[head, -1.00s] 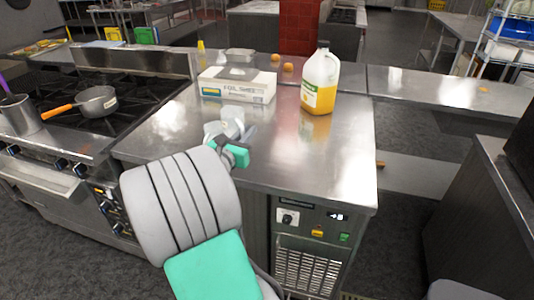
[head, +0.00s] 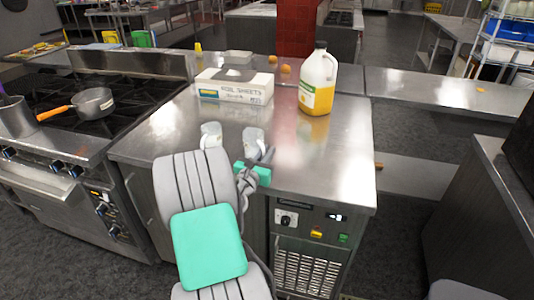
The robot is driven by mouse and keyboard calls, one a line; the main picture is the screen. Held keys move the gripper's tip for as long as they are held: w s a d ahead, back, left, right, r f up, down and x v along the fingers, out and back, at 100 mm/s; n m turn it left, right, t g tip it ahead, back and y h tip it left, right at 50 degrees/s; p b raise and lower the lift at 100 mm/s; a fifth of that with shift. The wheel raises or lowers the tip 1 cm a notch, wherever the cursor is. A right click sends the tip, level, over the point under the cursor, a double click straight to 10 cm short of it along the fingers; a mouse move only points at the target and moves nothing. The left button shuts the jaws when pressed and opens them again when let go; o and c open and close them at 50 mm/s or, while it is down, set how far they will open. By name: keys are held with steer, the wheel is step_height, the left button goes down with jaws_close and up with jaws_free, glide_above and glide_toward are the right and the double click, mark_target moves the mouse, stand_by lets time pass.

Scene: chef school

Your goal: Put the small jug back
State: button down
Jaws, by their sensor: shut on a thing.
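A small pale jug (head: 254,139) is at my gripper (head: 258,156), above the front part of the steel counter. My gripper is shut on it; the dark fingers hide its lower part, and I cannot tell whether it touches the counter. A second, similar pale jug or cup (head: 211,134) stands just to the left on the counter, partly hidden behind my arm. The steel counter (head: 330,160) is under both.
A foil sheets box (head: 234,91) and a large jug of yellow liquid (head: 318,80) stand further back. A stove with a saucepan (head: 92,102) is at left. The counter's right half is clear.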

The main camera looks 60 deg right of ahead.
steer(key=c, duration=1.5)
jaws_free()
steer(key=shift+f, duration=0.1)
steer(key=a+b, duration=0.1)
steer(key=a, duration=1.1)
steer(key=w+a+f+m+t+y, duration=0.1)
steer(key=w+a+f+m+y, duration=0.3)
steer(key=a, duration=0.4)
steer(key=w+a+f+m+t+y, duration=0.1)
steer(key=w+a+m+y, duration=0.3)
steer(key=a+m, duration=0.25)
steer(key=w+a+f+m+t+y, duration=0.1)
steer(key=w+a+f+m+y, duration=0.3)
steer(key=a, duration=0.5)
steer(key=s+a+r+m+y, duration=0.1)
steer(key=a+y, duration=0.1)
steer(key=a, duration=0.4)
steer(key=s+a+r+m+y, duration=0.1)
steer(key=s+a+y, duration=0.1)
steer(key=a, duration=0.4)
steer(key=s+a+r+m+g+y, duration=0.1)
steer(key=s+a+r+y, duration=0.1)
steer(key=a, duration=0.5)
steer(key=shift+r+m, duration=0.1)
steer(key=shift+m, duration=0.25)
